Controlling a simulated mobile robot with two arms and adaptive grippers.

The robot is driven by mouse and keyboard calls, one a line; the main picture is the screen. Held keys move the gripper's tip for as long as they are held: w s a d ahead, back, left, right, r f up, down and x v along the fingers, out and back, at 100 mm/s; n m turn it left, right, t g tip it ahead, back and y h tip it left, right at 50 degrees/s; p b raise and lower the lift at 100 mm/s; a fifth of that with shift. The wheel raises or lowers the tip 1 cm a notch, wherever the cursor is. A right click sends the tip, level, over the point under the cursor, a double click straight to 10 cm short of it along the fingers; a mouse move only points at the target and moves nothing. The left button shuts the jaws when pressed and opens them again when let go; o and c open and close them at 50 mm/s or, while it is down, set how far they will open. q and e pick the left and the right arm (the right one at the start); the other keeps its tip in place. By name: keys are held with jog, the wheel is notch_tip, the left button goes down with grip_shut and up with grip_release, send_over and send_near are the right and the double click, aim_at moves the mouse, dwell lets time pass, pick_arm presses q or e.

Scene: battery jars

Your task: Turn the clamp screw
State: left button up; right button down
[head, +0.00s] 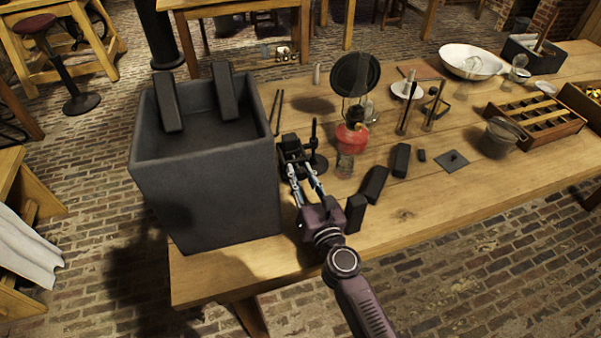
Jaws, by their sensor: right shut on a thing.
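My right gripper (295,156) reaches over the table from the front, just right of the big grey jar. Its dark fingertips are closed at a small black clamp, and the screw between them is largely hidden by the fingers. A black upright rod on a round foot (318,164) stands right beside the fingertips. The grey jar (205,195) is open at the top, with two dark plates (226,92) leaning at its far rim. My left gripper is not in view.
A red lamp (351,137) with a dark round disc (356,74) stands right of the gripper. Dark blocks (374,184) lie nearer the front edge. A compartmented wooden tray (535,122) and a white bowl (472,61) are farther right.

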jog(key=n, duration=0.3)
jog(key=shift+n, duration=0.4)
jog(key=n, duration=0.3)
jog(key=shift+n+p, duration=0.3)
jog(key=n, duration=0.3)
jog(key=shift+n, duration=0.4)
jog(key=n+p, duration=0.1)
jog(key=n, duration=0.2)
jog(key=shift+n, duration=0.3)
jog(key=n+p, duration=0.1)
jog(key=n, duration=0.5)
jog(key=shift+p, duration=0.4)
jog(key=n+p, duration=0.1)
jog(key=n, duration=0.5)
jog(key=shift+p, duration=0.35)
jog(key=shift+n, duration=0.3)
jog(key=c, duration=1.6)
grip_release()
